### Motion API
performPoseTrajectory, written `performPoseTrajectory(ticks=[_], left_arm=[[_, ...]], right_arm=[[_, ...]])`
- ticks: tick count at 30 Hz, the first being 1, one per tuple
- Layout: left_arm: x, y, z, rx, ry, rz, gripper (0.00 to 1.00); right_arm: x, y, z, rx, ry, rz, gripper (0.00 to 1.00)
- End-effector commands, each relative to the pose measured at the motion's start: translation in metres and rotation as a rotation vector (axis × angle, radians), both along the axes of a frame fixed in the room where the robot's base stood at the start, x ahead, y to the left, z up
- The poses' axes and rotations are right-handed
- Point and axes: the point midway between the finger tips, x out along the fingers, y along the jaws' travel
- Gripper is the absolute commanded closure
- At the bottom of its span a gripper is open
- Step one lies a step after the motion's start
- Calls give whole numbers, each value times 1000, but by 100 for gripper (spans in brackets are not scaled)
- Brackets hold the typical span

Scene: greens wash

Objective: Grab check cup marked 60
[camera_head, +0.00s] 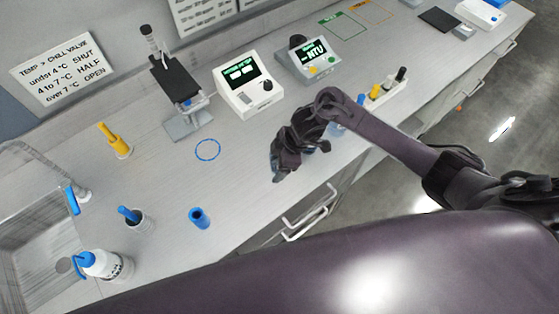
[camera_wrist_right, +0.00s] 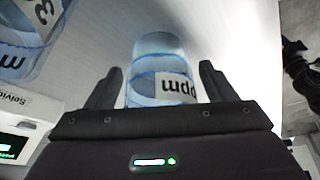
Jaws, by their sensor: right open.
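My right gripper (camera_head: 283,168) is low over the front of the counter in the head view, its fingers pointing down. In the right wrist view the open gripper (camera_wrist_right: 160,75) has a clear bluish cup (camera_wrist_right: 157,48) between its fingers, with a gap at the right finger. Its label ends in "ppm"; the number is hidden. A second clear cup (camera_wrist_right: 30,30) with a label beginning with 3 stands to the left in that view. In the head view the gripper and forearm largely cover the cups, with bluish bits showing beside the hand. My left gripper is not in view.
A white meter (camera_head: 249,92) and an NTU meter (camera_head: 310,62) stand behind the hand. A rack of small bottles (camera_head: 384,92) is to the right. The counter's front edge is close.

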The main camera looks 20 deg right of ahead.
Motion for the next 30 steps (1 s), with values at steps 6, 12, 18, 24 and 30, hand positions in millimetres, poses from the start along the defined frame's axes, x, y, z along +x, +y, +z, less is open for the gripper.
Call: performPoseTrajectory(ticks=[6,12,18,24,30], left_arm=[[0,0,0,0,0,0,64],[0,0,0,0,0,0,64],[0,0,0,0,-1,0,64],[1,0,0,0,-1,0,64],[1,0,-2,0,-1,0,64]], right_arm=[[0,0,0,0,0,0,31],[0,0,0,0,0,0,57],[0,0,1,1,0,0,74],[0,0,1,1,-2,1,74],[1,0,5,2,-2,1,74]])
